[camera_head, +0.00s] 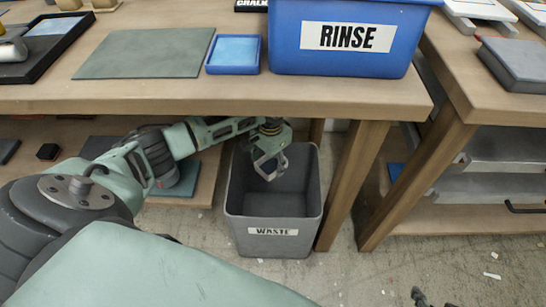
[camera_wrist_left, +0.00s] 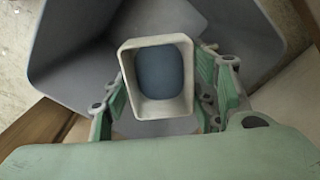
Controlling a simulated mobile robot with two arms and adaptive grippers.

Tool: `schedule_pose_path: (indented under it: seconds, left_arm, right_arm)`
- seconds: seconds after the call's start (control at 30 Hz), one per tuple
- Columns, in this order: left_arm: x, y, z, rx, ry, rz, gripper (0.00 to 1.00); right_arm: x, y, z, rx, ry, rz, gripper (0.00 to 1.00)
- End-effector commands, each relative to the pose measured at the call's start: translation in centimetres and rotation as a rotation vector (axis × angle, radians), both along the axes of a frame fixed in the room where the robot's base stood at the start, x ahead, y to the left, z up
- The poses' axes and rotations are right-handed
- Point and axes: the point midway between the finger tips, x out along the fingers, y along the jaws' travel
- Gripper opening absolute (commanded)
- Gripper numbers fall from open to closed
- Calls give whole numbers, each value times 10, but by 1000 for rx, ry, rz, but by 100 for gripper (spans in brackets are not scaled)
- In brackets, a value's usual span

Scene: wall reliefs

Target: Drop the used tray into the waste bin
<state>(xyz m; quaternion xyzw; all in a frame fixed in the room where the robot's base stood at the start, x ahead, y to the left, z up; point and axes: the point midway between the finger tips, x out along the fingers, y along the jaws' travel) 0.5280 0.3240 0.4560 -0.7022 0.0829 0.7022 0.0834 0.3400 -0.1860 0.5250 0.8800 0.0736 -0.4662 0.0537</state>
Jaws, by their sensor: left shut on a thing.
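My left gripper (camera_head: 270,163) reaches under the table's front edge and hangs over the mouth of the grey waste bin (camera_head: 273,225), which bears a WASTE label. In the left wrist view, the gripper (camera_wrist_left: 162,92) is shut on a small off-white tray (camera_wrist_left: 162,109) with a dark blue inside, one finger on each side. The bin's grey walls (camera_wrist_left: 75,55) surround it behind. In the head view the gripper largely hides the tray. Small dark tips at the bottom edge, perhaps my right gripper (camera_head: 433,299), are too cut off to read.
The wooden table (camera_head: 230,97) overhangs the bin's back. A blue RINSE tub (camera_head: 285,60), a small blue tray (camera_head: 234,53) and a green mat (camera_head: 145,53) are on it. A table leg (camera_head: 352,185) stands right of the bin. The floor in front is mostly clear.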

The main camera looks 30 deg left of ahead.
Motion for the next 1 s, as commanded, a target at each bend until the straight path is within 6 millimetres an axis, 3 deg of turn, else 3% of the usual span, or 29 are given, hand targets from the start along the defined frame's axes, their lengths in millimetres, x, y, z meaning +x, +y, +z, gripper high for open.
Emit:
schedule_pose_path:
  seconds: [0.5,1.0]
  left_arm:
    - [0,0,-13,0,0,0,36]
    - [0,0,-23,0,0,0,36]
  right_arm:
    - [65,23,43,76,-346,26,27]
    - [100,40,95,143,-635,45,27]
